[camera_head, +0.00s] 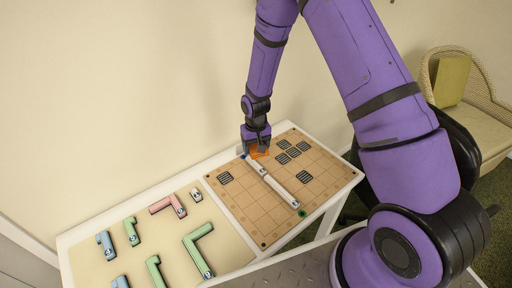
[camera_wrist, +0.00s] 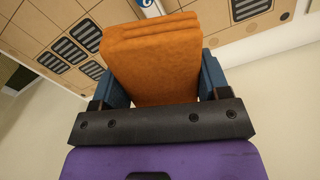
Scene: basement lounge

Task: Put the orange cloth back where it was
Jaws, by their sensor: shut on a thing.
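The orange cloth (camera_wrist: 152,60) is a folded, layered block that fills the space between my fingers in the wrist view. My gripper (camera_wrist: 155,85) has its blue fingers on both sides of the cloth and is shut on it. In the head view my gripper (camera_head: 257,150) is over the far left part of the tan gridded board (camera_head: 240,209), with the cloth (camera_head: 259,152) showing orange under it. I cannot tell whether the cloth touches the board. The cloth and gripper hide part of the board's far edge.
A long white piece (camera_head: 272,182) lies across the board beside the cloth. Several dark slatted squares (camera_head: 293,152) are on the board. Green, pink and blue pieces (camera_head: 198,251) lie on the left part of the white table (camera_head: 66,262). A wicker chair (camera_head: 480,115) stands at right.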

